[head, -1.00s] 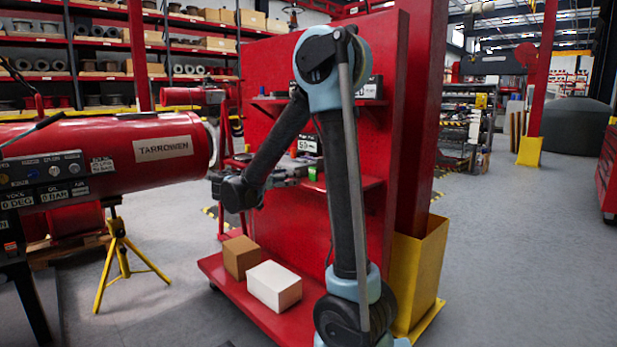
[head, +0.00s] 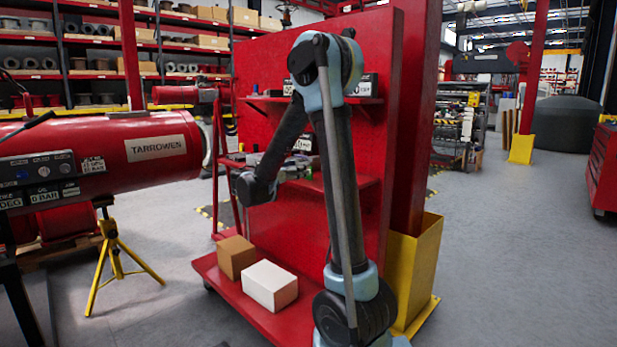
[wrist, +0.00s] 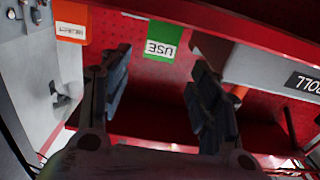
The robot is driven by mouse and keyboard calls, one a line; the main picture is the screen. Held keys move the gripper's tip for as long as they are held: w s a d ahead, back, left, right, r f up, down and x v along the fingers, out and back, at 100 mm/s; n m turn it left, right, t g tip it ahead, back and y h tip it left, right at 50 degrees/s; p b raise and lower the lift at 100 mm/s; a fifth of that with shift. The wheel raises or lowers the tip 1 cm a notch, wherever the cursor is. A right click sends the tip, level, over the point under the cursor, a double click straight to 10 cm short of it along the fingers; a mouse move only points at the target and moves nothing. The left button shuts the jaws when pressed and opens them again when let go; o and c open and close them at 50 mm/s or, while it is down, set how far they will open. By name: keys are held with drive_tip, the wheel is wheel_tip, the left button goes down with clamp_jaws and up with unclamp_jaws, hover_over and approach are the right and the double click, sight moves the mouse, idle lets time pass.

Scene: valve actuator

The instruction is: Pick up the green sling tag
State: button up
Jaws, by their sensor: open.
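The green sling tag (wrist: 163,41) shows in the wrist view at the upper middle, with a white label reading "USE". It hangs in front of a red panel, beyond my fingers. My gripper (wrist: 160,72) is open, with one dark finger on either side of the picture's middle. The tag appears between and ahead of the fingertips, with no visible contact. In the head view my gripper (head: 290,166) is at the red stand's shelf, partly behind my arm, and I cannot make out the tag clearly there.
An orange tag (wrist: 70,21) marked "REJECT" is at the upper left of the wrist view. A grey box (wrist: 270,68) with a dark label is close to the right finger. The red stand (head: 262,62) carries shelves; a white box (head: 269,285) and a brown box (head: 236,256) sit on its base.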

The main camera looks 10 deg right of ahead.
drive_tip(key=shift+f+x, duration=0.15)
drive_tip(key=shift+x, duration=1.45)
drive_tip(key=shift+f+x, duration=0.1)
drive_tip(key=shift+x, duration=1.5)
drive_tip(key=shift+s, duration=0.1)
drive_tip(key=c, duration=1.2)
